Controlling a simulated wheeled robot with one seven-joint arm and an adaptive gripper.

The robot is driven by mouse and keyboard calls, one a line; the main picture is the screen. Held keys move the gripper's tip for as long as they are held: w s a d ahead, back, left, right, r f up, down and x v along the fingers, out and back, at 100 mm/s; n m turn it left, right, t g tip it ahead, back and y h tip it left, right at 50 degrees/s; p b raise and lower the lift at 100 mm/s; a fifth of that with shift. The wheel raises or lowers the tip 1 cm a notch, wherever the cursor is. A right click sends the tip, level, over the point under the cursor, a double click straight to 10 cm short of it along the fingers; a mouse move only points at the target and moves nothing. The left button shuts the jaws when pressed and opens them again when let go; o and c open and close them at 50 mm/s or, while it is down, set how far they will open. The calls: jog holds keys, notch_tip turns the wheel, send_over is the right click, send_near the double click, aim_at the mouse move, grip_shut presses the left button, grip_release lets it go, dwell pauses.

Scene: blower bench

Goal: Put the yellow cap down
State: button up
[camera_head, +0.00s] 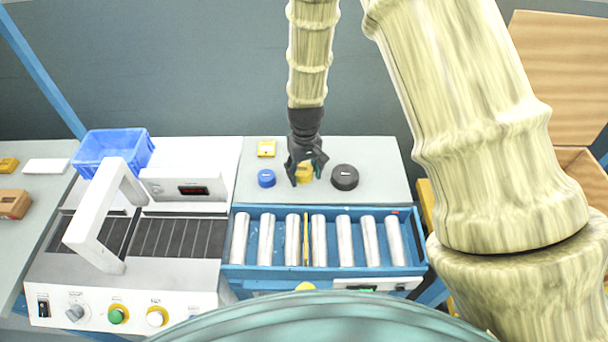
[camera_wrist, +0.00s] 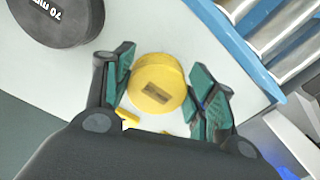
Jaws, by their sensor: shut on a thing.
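The yellow cap (camera_head: 305,173) is a short round disc with a dark label, above or on the grey bench top (camera_head: 225,190). My gripper (camera_head: 307,180) points down and is shut on it. In the wrist view the yellow cap (camera_wrist: 157,82) sits between the two green-padded fingers of my gripper (camera_wrist: 163,88), its label facing the camera. I cannot tell whether its underside touches the bench. A smaller blue cap (camera_head: 266,178) stands to its left. A larger black cap (camera_head: 344,177) stands to its right, and the black cap (camera_wrist: 55,18) also shows in the wrist view.
A yellow square piece (camera_head: 266,148) lies behind the blue cap. A blue-framed roller conveyor (camera_head: 325,270) runs along the front of the bench. A white sealing machine (camera_head: 50,265) and a blue bin (camera_head: 90,150) are at left. Bare bench surrounds the caps.

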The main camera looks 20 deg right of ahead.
jog(key=shift+f+p, duration=0.4)
jog(key=shift+f, duration=0.75)
jog(key=shift+f, duration=0.15)
jog(key=o, duration=0.8)
